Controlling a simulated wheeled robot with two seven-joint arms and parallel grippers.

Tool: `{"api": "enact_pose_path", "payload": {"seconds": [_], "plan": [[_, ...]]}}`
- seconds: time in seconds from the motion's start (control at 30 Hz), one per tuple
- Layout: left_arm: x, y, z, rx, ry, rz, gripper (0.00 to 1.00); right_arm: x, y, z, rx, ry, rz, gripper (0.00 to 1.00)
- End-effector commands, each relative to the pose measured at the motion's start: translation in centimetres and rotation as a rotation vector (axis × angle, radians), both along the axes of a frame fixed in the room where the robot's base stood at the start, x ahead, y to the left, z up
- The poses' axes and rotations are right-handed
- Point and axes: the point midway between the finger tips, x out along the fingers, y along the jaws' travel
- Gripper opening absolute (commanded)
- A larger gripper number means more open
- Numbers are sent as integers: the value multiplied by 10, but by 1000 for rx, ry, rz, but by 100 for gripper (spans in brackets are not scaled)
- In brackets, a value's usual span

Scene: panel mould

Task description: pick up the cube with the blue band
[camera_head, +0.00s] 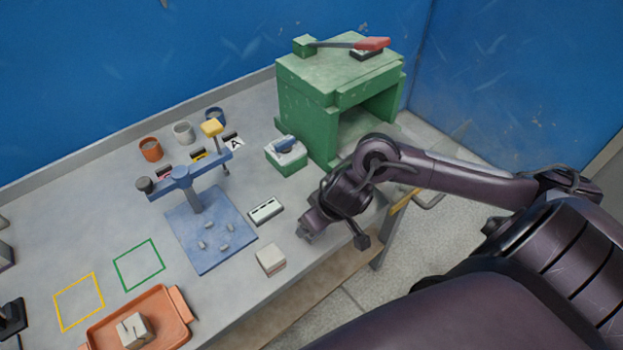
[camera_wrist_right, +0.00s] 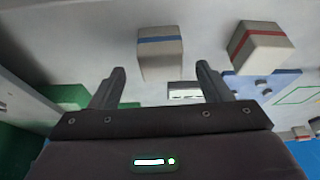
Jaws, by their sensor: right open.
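The cube with the blue band (camera_wrist_right: 160,55) is pale grey and stands on the table. In the right wrist view it is ahead of my right gripper (camera_wrist_right: 160,68), roughly centred between the fingertips. The fingers are apart and nothing is held. In the head view the right gripper (camera_head: 305,234) is low over the table's front edge, and I cannot make out the blue-banded cube there; the gripper or arm probably hides it. A second pale cube with a red band (camera_wrist_right: 258,46) stands to the right in the wrist view. My left gripper is not in view.
A pale cube (camera_head: 271,260) stands near the blue plate fixture (camera_head: 213,258). A white slotted block (camera_head: 265,210), a green box (camera_head: 286,157) and a large green stand (camera_head: 305,105) are close to the right arm. An orange tray (camera_head: 178,303) lies front left.

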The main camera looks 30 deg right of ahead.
Motion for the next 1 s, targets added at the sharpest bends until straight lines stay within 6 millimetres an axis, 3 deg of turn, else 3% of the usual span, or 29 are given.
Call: {"api": "enact_pose_path", "payload": {"seconds": [0.2, 0.4, 0.5, 0.87, 1.0], "plan": [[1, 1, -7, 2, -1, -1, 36, 11, 3, -28, 0, 1, -1, 71], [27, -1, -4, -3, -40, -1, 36, 13, 4, -31, 0, -1, 0, 71], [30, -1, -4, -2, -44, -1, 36, 13, 3, -31, 0, 0, 0, 70], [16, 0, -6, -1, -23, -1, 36, 13, 3, -30, 0, 0, 0, 22], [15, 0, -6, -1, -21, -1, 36, 13, 3, -30, 0, -1, 0, 20]]}}
